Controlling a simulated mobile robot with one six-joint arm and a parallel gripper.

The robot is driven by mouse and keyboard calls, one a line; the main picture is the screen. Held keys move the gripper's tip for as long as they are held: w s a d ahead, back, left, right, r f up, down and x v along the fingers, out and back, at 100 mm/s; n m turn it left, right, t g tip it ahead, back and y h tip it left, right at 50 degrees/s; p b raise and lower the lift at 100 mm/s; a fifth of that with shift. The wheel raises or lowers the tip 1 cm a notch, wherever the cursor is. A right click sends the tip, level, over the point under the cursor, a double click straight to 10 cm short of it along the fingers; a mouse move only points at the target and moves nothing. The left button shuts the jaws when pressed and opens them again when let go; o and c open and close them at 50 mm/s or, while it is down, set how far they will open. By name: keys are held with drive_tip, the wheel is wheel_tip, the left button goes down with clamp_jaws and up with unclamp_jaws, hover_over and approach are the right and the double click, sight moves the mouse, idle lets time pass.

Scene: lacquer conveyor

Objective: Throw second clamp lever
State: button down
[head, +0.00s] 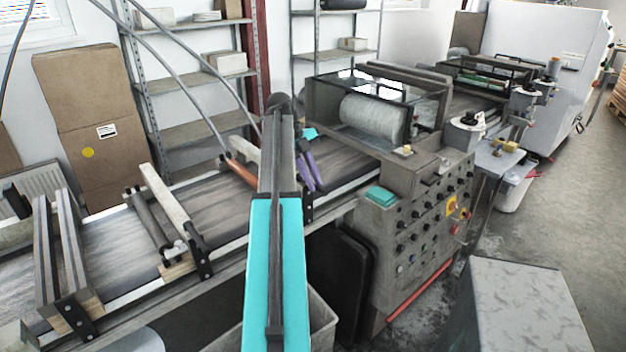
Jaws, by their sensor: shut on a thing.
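My gripper (313,184), with purple fingers, reaches down at the near edge of the conveyor (224,200), just right of my turquoise and dark arm. Its fingers are shut at a black clamp bracket (307,208); the lever between them is too small and covered to make out. This bracket is at the near end of a pale crossbar (245,155), mostly hidden behind my arm. Another black clamp (198,250) stands further left at the near end of a second pale crossbar (165,196).
A grey machine with a white roller (372,117) and a button panel (425,222) stands right of my gripper. A grey cabinet (515,305) is at front right. Shelves and cardboard boxes (90,90) stand behind.

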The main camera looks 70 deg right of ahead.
sight(316, 186)
drive_tip(key=shift+w+a, duration=0.1)
drive_tip(key=shift+w, duration=0.1)
drive_tip(key=c, duration=1.7)
unclamp_jaws()
drive_tip(key=shift+r, duration=0.2)
drive_tip(key=p+v, duration=1.3)
drive_tip(key=shift+w+r+p, duration=0.1)
drive_tip(key=shift+r+p, duration=0.1)
drive_tip(key=shift+p, duration=0.2)
